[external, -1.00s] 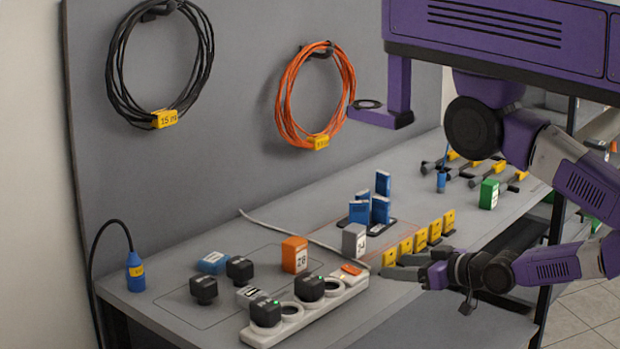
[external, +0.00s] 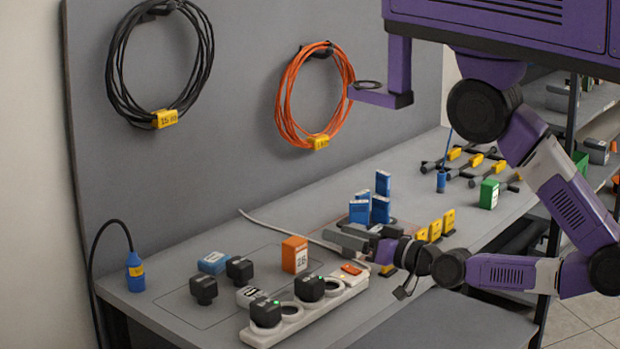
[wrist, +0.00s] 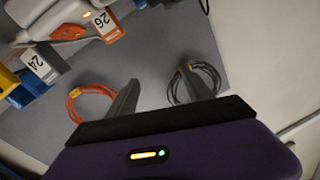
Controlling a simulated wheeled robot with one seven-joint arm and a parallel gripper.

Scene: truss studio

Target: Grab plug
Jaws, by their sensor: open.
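Several black plugs are in the external view. Two lie loose on the bench at left, one nearer (external: 203,289) and one behind it (external: 239,269). Two sit in the white power strip (external: 275,332), a front one (external: 265,313) and a rear one (external: 309,288), each with a green light beside it. My gripper (external: 343,234) is right of the orange box and beyond the strip's right end, apart from all the plugs. In the wrist view my gripper (wrist: 159,76) is open with nothing between the fingers. No black plug is clearly visible there.
An orange box (external: 295,255) stands between the plugs and my gripper. Blue upright packs (external: 381,195) and yellow blocks (external: 435,229) are close by. A grey box marked 24 (wrist: 45,62) shows in the wrist view. Cable coils hang on the back panel.

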